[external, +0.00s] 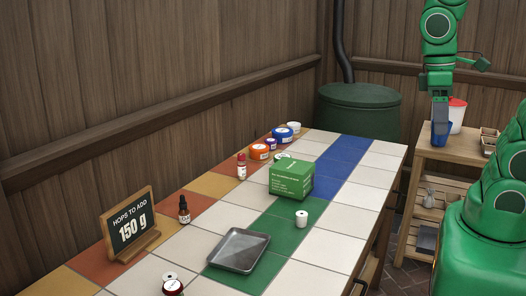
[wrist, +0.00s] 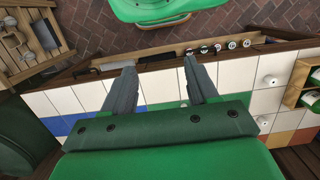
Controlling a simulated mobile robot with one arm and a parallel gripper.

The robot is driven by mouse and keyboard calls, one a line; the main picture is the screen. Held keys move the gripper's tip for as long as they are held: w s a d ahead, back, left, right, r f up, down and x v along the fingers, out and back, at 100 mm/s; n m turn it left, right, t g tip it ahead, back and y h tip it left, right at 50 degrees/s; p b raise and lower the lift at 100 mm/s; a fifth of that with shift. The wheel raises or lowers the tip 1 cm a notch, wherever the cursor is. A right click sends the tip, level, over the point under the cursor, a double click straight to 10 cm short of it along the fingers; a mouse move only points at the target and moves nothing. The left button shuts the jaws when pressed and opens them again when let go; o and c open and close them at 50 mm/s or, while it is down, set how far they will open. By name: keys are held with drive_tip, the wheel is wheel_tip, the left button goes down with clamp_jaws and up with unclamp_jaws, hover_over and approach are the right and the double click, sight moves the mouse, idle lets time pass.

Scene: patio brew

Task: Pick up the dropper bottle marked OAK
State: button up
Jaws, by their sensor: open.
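A small dark dropper bottle (external: 184,211) with a black top stands upright on the tiled table, right of the chalkboard sign, in the external view. Its label is too small to read, so I cannot tell if it says OAK. A red-and-white small bottle (external: 241,167) stands farther back on the same table. My gripper (external: 440,125) points down at the upper right, far from both bottles. In the wrist view my gripper (wrist: 159,65) has its two grey fingers wide apart, with nothing held between them.
The tiled table (external: 335,240) also carries a green box (external: 291,179), a metal tray (external: 239,250), a white spool (external: 301,219), several tubs at the back, and the chalkboard sign (external: 130,228). A wooden side table (external: 459,153) with a blue cup stands at the right.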

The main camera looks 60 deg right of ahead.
drive_tip(key=shift+c, duration=0.8)
